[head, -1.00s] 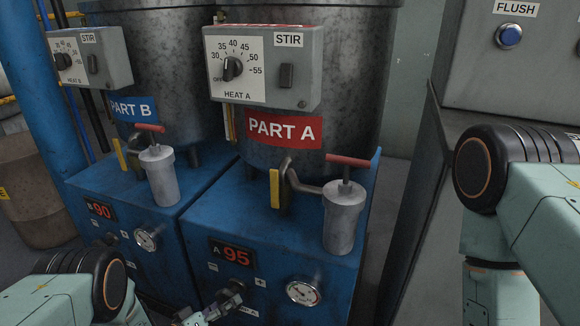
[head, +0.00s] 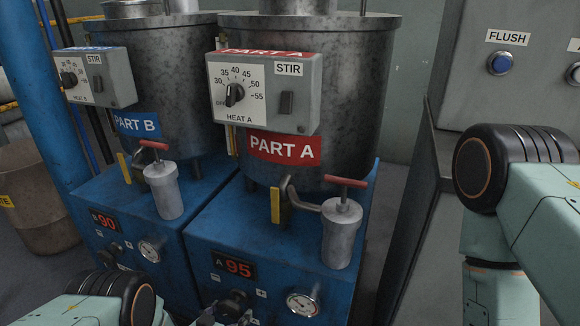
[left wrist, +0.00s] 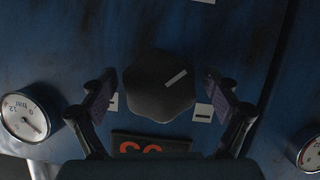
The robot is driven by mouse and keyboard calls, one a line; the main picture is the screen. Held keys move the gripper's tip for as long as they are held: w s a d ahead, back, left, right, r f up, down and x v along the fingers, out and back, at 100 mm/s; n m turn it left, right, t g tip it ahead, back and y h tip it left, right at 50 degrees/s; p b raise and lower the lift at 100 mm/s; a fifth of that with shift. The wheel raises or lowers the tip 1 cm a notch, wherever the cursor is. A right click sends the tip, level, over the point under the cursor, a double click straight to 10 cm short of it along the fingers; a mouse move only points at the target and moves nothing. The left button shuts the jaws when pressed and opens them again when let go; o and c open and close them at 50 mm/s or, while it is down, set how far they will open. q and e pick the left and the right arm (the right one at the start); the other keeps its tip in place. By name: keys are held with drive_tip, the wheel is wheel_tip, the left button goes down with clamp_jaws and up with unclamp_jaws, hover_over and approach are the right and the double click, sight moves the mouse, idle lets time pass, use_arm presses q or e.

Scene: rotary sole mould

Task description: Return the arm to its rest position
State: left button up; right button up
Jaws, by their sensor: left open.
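My left gripper (left wrist: 160,105) is open and empty in the left wrist view. Its two fingers stand on either side of a black knob (left wrist: 160,85) with a light pointer mark, with gaps between fingers and knob. In the head view the knob (head: 235,303) is on the blue part A cabinet (head: 215,240), under the red "A 95" display (head: 234,267). Only a little of the left gripper shows at the bottom edge there. My left arm comes in at lower left. My right arm shows at the right, but its gripper is out of view.
A pressure gauge (head: 302,302) sits right of the knob. A grey cabinet with a blue flush button (head: 500,63) is at upper right.

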use_arm(q)
drive_tip(key=shift+r+m+y+p, duration=0.15)
drive_tip(key=shift+m+y+p, duration=0.25)
drive_tip(key=shift+m+p, duration=0.1)
drive_tip(key=p+v, duration=0.3)
drive_tip(key=v, duration=0.3)
drive_tip(key=shift+p+v, duration=0.3)
drive_tip(key=shift+v, duration=0.5)
drive_tip(key=shift+s+f, duration=0.15)
drive_tip(key=shift+f, duration=0.05)
